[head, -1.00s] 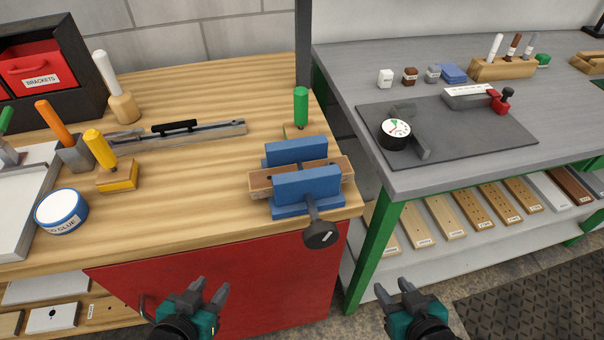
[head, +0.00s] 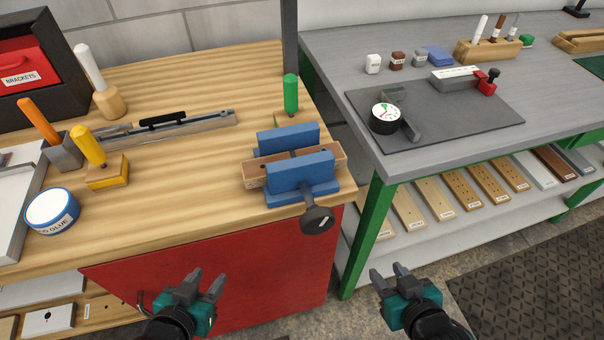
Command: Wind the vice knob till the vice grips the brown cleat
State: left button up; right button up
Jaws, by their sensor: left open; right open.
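The blue vice (head: 302,172) stands at the front right corner of the wooden bench. The brown cleat (head: 254,171) lies between its two blue jaws, its ends sticking out on both sides. I cannot tell whether the jaws press on it. The dark round vice knob (head: 317,220) with a pale mark hangs out past the bench's front edge. My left gripper (head: 204,280) is open and empty in front of the red cabinet door, below and left of the knob. My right gripper (head: 389,276) is open and empty, below and right of the knob.
The wooden bench (head: 190,215) holds a green-handled tool (head: 290,95), a yellow-handled tool (head: 98,158), a glue tin (head: 52,212) and a long metal plane (head: 185,128). A grey bench (head: 415,164) with a round gauge (head: 385,118) stands at right. Free air surrounds the knob.

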aim_at(316, 220)
jog(key=k+j+z, duration=0.1)
jog(key=j+z, duration=0.25)
jog(key=k+j+z, duration=0.1)
jog(key=j+z, duration=0.25)
jog(key=l, duration=0.1)
